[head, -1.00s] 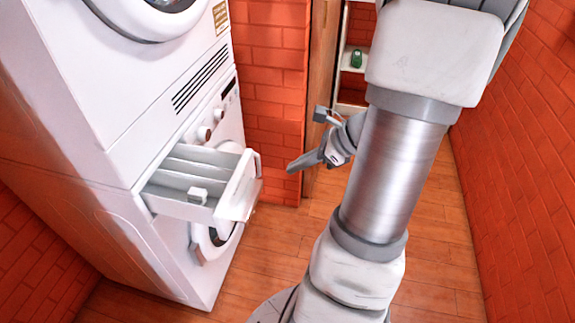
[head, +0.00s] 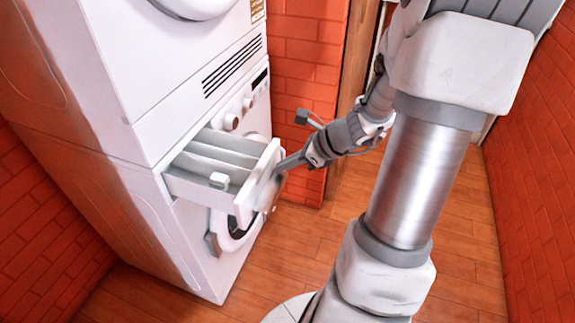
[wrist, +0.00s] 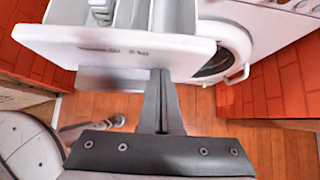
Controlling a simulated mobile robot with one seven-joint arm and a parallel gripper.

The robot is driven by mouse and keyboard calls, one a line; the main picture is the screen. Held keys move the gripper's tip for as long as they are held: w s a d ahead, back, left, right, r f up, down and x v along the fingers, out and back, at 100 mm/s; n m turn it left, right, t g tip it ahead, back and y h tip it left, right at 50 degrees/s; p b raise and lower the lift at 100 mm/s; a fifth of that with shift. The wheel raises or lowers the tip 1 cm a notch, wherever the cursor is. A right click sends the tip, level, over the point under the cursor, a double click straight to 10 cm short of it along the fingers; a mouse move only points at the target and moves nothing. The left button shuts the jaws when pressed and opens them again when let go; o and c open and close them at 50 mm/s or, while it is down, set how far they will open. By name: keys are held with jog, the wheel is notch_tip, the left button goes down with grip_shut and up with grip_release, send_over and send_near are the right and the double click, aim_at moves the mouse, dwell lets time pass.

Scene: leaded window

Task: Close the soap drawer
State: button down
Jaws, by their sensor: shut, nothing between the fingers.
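The soap drawer (head: 256,190) is white, with several compartments, and is pulled well out from the front of the lower white washing machine (head: 150,215). Its front panel also shows in the wrist view (wrist: 125,45). My gripper (head: 280,172) is shut and empty. Its fingertips are at the outer face of the drawer front in the head view. In the wrist view my fingers (wrist: 160,78) reach to the lower edge of the drawer front; I cannot tell for sure whether they touch it.
A second white machine (head: 180,60) is stacked above. The round door (head: 232,228) of the lower machine is below the drawer. Red brick walls (head: 305,70) stand behind and to the right. The wooden floor (head: 300,240) is clear in front.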

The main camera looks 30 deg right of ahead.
jog(key=shift+w+a, duration=0.1)
jog(key=w+a, duration=0.4)
jog(key=w, duration=0.1)
jog(key=w+a, duration=0.4)
jog(key=w, duration=0.1)
jog(key=w+a+p, duration=0.1)
jog(key=w+a, duration=0.2)
jog(key=w, duration=0.2)
jog(key=shift+w+a, duration=0.1)
jog(key=shift+a, duration=0.3)
jog(key=shift+w+a+r, duration=0.1)
jog(key=shift+w+a, duration=0.2)
